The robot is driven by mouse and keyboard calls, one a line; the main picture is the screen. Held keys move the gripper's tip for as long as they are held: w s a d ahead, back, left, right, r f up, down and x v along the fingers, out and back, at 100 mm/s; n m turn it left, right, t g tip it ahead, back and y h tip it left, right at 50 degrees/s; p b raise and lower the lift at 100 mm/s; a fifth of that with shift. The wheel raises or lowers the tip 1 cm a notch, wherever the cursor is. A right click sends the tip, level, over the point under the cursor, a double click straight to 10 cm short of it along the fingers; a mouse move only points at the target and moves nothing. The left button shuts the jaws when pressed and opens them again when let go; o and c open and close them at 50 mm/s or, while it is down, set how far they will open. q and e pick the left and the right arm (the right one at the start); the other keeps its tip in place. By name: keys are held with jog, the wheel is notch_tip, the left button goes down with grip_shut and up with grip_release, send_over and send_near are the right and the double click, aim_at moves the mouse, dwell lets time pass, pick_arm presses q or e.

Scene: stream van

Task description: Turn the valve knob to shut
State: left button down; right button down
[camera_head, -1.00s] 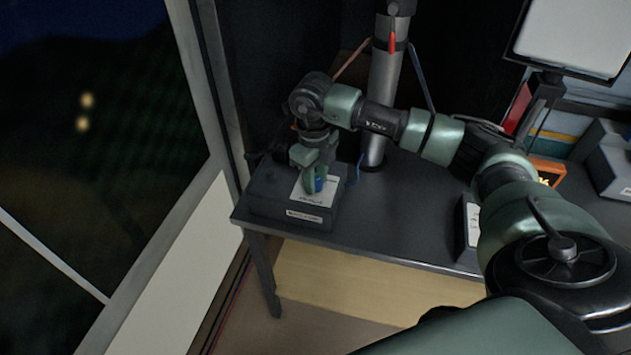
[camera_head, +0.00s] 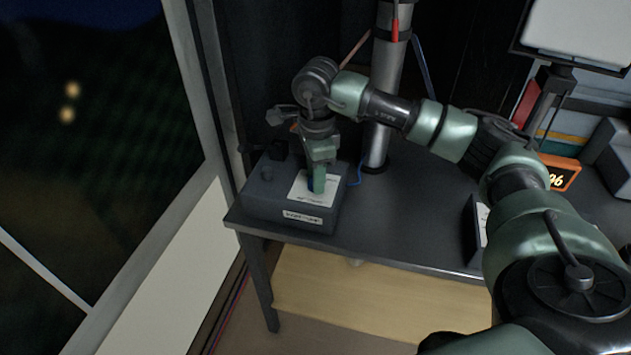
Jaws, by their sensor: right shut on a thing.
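The valve knob (camera_head: 310,184) is small and blue. It stands on a white label plate (camera_head: 327,196) on top of a dark grey box (camera_head: 262,205) at the table's left end. My right gripper (camera_head: 317,185) points down from above and is shut on the knob, so its fingers hide most of it. The writing on the plate is too small to read. My left gripper is not in view.
The dark table (camera_head: 400,235) has clear room right of the box. A metal pole (camera_head: 380,135) stands behind, with a blue cable near it. An orange-lit display (camera_head: 562,172) and a monitor (camera_head: 580,30) are at right. A window is at left.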

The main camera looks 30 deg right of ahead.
jog(key=n+b, duration=0.1)
jog(key=n, duration=0.3)
jog(key=shift+w+d+r+n+b, duration=0.1)
jog(key=shift+w+r+n+b, duration=0.05)
jog(key=shift+n+b, duration=0.25)
dwell(0.4)
jog(key=c, duration=1)
grip_release()
jog(key=r, duration=0.7)
jog(key=shift+s+r, duration=0.2)
jog(key=shift+r, duration=0.2)
jog(key=shift+s+f, duration=0.1)
